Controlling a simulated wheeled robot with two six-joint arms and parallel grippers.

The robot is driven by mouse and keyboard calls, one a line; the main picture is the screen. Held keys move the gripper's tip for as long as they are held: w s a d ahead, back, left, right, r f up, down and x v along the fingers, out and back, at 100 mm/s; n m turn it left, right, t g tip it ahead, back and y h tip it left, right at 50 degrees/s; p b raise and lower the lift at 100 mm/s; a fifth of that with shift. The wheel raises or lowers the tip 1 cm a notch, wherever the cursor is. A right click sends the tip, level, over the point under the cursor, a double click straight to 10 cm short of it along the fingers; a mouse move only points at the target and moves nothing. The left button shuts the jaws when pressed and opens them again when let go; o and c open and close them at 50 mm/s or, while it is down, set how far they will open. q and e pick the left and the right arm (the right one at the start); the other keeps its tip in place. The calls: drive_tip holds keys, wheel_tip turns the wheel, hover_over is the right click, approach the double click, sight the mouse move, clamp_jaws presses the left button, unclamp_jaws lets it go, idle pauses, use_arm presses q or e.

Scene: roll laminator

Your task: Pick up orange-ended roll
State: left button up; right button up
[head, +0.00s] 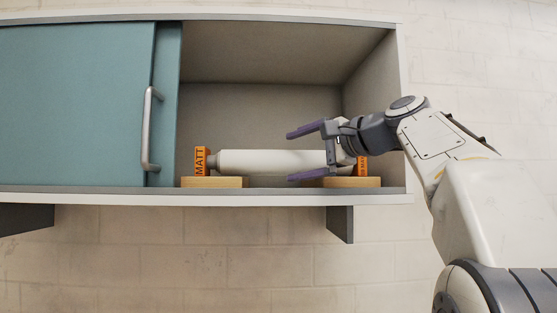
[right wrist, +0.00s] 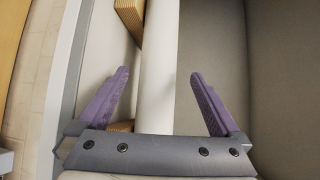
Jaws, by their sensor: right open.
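The orange-ended roll (head: 262,162) is a white cylinder with orange end pieces, the left one marked "MATT". It lies level in the open cabinet, resting on two wooden blocks. My right gripper (head: 291,157) is open, near the right half of the roll, with one finger above and one below it in the head view. In the right wrist view the white roll (right wrist: 159,50) runs between the two purple fingers, with gaps to either side. The right orange end is partly hidden by my gripper. My left gripper is not in view.
The wooden blocks (head: 213,183) stand on the cabinet floor. A teal sliding door (head: 75,105) with a metal handle (head: 148,130) covers the cabinet's left side. The cabinet's right wall (head: 375,85) is close to my right arm. The space above the roll is empty.

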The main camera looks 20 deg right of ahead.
sight(283, 160)
drive_tip(key=shift+w+f, duration=0.15)
drive_tip(key=shift+w, duration=0.7)
drive_tip(key=shift+w+a+p, duration=0.2)
drive_tip(key=shift+w+p, duration=0.05)
drive_tip(key=shift+p, duration=0.15)
drive_tip(key=p+x, duration=0.2)
drive_tip(key=x, duration=0.1)
drive_tip(key=shift+w+a, duration=0.15)
drive_tip(key=shift+w, duration=0.15)
drive_tip(key=shift+w+a+f, duration=0.15)
drive_tip(key=shift+w+f, duration=0.1)
drive_tip(key=shift+w, duration=0.1)
clamp_jaws()
drive_tip(key=shift+r, duration=0.15)
